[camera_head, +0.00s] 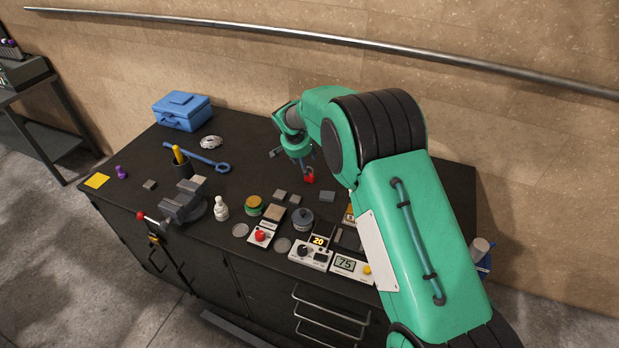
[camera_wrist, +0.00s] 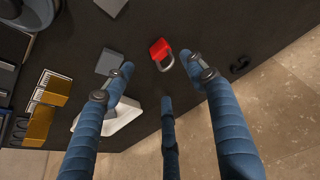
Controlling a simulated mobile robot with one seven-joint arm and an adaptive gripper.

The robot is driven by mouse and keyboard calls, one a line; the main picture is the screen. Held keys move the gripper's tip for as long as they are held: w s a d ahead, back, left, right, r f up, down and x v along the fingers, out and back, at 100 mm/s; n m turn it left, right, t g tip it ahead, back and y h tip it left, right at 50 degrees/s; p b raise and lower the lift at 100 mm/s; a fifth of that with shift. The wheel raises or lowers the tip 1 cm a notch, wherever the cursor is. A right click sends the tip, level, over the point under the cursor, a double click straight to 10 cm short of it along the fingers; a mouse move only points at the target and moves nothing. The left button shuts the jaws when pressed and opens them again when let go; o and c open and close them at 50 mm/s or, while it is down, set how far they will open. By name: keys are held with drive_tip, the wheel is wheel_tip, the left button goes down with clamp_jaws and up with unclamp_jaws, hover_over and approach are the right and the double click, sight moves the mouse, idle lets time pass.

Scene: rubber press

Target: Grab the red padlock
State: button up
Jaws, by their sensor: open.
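The red padlock (camera_head: 309,178) lies on the black workbench (camera_head: 235,165), just below my gripper (camera_head: 305,165) in the head view. In the wrist view, the padlock (camera_wrist: 158,47) shows its red body and its grey shackle, which points toward my fingers. My gripper (camera_wrist: 160,72) is open, with blue fingers spread on both sides and a third finger at the bottom. The padlock is ahead of the space between the fingertips and is not held. Whether any finger touches the bench cannot be told.
Grey blocks (camera_head: 327,196) lie near the padlock. A blue toolbox (camera_head: 182,111) and a blue wrench (camera_head: 205,159) lie left. The wall is behind the bench.

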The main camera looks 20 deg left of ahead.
drive_tip(key=shift+x, duration=2.85)
drive_tip(key=shift+f, duration=0.1)
drive_tip(key=shift+x, duration=2.55)
drive_tip(key=shift+w, duration=0.2)
clamp_jaws()
